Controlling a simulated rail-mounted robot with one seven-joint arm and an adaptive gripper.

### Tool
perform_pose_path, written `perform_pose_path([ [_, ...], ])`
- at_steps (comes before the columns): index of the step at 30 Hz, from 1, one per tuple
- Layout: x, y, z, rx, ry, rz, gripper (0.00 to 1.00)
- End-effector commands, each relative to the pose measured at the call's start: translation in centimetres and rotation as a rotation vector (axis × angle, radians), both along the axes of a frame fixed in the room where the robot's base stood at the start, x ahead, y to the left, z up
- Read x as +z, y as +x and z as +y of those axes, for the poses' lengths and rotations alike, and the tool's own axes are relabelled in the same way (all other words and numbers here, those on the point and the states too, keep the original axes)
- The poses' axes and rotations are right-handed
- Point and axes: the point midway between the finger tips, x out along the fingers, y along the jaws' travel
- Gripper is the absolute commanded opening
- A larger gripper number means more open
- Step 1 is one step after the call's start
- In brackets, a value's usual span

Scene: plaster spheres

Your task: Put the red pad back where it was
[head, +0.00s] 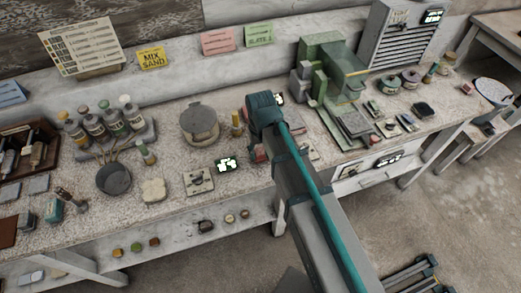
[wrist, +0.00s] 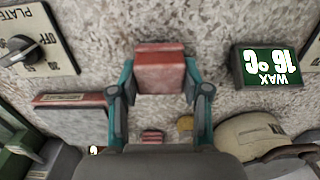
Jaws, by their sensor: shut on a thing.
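The red pad (wrist: 160,72) is a small red block with a paler red near edge, in the middle of the wrist view. My gripper (wrist: 160,88) has its two teal fingers closed on the left and right sides of the pad. The pad is over the speckled bench top; I cannot tell whether it touches it. In the head view my gripper (head: 258,156) is low over the front middle of the bench, right of the green display, with a bit of red showing at its tip. My arm hides part of the bench there.
In the wrist view a green WAX display (wrist: 267,67) stands to the right and a dial plate (wrist: 36,40) to the left. A grey block with a red edge (wrist: 75,100) and a tan lidded pot (wrist: 255,135) lie nearer. A green machine (head: 332,68) stands behind.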

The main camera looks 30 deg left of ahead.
Motion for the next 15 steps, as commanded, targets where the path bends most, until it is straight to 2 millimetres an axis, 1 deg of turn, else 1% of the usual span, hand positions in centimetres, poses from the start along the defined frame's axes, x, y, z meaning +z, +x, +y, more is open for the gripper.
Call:
perform_pose_path([
  [4, -0.9, 0.0, 0.0, 0.0, -0.001, 0.001, 0.19],
  [15, -1.4, 0.0, 0.0, 0.0, 0.0, 0.0, 0.19],
])
